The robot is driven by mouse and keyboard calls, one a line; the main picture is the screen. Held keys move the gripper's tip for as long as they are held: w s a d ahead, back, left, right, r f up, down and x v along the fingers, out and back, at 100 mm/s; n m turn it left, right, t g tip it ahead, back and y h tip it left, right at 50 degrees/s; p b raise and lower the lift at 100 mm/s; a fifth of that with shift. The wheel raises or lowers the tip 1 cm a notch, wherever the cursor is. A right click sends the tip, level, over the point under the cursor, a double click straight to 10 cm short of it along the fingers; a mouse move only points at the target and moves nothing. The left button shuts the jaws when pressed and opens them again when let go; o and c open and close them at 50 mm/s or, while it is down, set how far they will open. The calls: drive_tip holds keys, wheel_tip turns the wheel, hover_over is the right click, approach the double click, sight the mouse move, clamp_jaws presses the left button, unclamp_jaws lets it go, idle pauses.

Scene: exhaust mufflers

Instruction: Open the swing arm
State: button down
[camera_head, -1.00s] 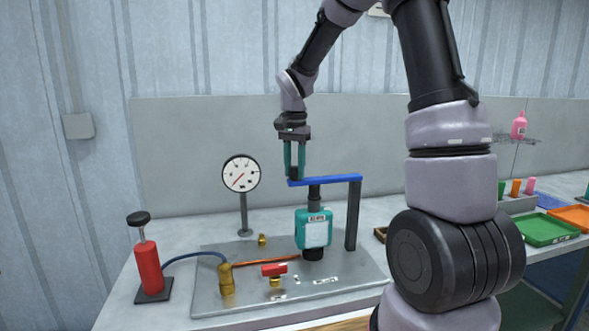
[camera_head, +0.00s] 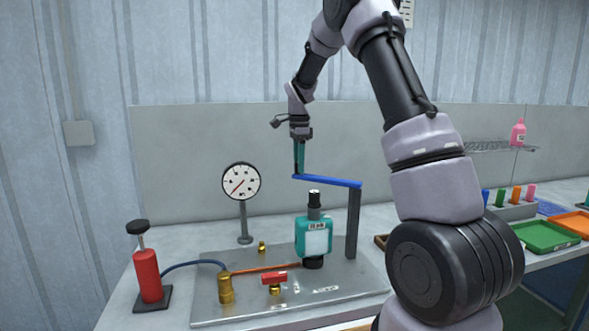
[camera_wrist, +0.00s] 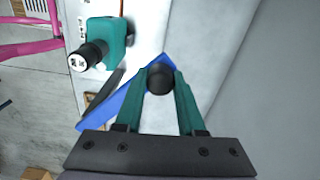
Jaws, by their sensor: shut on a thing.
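The swing arm (camera_head: 330,181) is a blue bar on top of a dark upright post (camera_head: 353,225). It runs from the post to the left and back, and no longer lies over the teal muffler-like unit (camera_head: 313,236). My gripper (camera_head: 299,172) is at the bar's free left end. In the wrist view the teal fingers (camera_wrist: 160,85) are shut on a round black knob (camera_wrist: 160,79) at the end of the blue bar (camera_wrist: 125,106). The teal unit with its black top (camera_wrist: 90,54) stands apart, upper left in the wrist view.
A pressure gauge (camera_head: 241,182) stands left of the unit. A red hand pump (camera_head: 148,276) with a hose is at the far left. A red-handled valve (camera_head: 274,279) sits in front on the grey plate (camera_head: 325,291). Coloured trays (camera_head: 545,236) lie at the right. A wall panel stands behind.

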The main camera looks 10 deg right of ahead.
drive_tip(key=w+d+m, duration=0.5)
drive_tip(key=d+m, duration=0.1)
drive_tip(key=d, duration=0.2)
drive_tip(key=shift+w+d, duration=0.15)
drive_tip(key=shift+w, duration=0.25)
drive_tip(key=c, duration=0.5)
unclamp_jaws()
drive_tip(key=shift+r, duration=0.1)
wheel_tip(320, 180, up, 11)
